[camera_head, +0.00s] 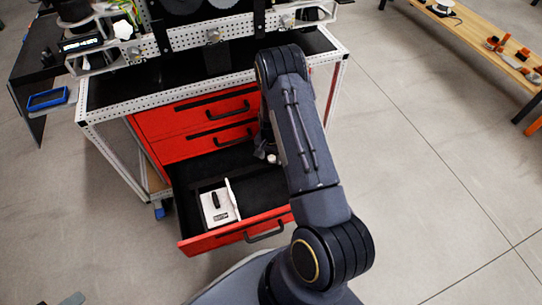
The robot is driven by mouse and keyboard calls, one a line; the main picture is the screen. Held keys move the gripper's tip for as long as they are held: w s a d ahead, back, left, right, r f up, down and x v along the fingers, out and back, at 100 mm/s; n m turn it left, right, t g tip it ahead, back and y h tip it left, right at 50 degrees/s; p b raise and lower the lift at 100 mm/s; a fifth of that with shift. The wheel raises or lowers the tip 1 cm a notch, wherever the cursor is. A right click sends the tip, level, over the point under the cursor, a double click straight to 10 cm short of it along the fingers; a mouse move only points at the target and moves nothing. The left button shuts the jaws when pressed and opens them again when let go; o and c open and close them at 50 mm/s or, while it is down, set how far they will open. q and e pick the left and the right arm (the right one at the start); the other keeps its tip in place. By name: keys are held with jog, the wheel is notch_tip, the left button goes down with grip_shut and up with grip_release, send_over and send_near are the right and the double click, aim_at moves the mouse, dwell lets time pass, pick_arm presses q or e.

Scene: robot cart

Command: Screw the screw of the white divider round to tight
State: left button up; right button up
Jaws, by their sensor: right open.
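A white divider (232,192) stands in the open bottom drawer (243,232) of the red cart. It shows as a thin upright white wall beside a white, black-marked piece (216,206). I cannot make out its screw. My right arm reaches up over the drawer's right side and hides part of it. My right gripper (265,152) is mostly hidden behind that arm, low over the back of the drawer, to the upper right of the divider. It is open. A small pale spot shows beside it, too small to identify. My left gripper is not in view.
Two shut red drawers (195,115) with black handles lie above the open one. The cart's top carries a perforated metal rail (215,36) with a white knob (123,30). A wooden bench (480,40) stands at the upper right. Grey floor is free on the right.

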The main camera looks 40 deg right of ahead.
aim_at(271, 158)
notch_tip(271, 158, up, 7)
jog(key=p, duration=0.3)
jog(key=shift+r, duration=0.4)
